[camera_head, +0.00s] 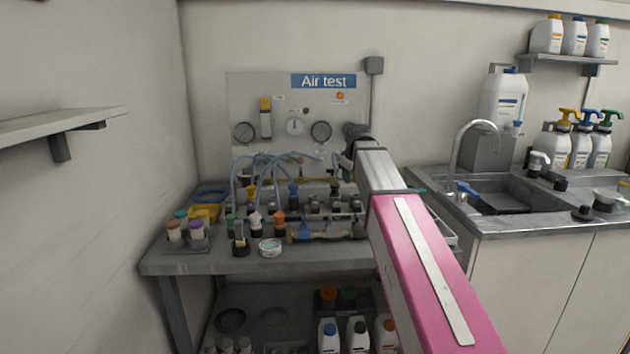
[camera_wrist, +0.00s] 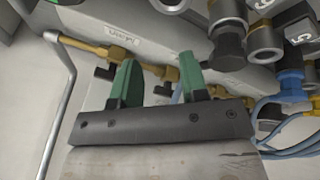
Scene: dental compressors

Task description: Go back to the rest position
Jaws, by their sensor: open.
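My gripper (camera_wrist: 157,82) shows in the wrist view with two green fingers apart and nothing between them. A brass pipe with black valves (camera_wrist: 95,48) runs behind the fingers, and blue hoses lie to the right. In the head view my arm reaches forward over the right part of the workbench.
The bench (camera_head: 185,262) holds hoses, fittings, a round tin (camera_head: 270,247) and a rack of capped jars (camera_head: 186,242). A sink (camera_head: 505,195) with a tall faucet (camera_head: 458,150) stands at right. A wall shelf (camera_head: 60,122) juts out at left. Bottles stand below the bench.

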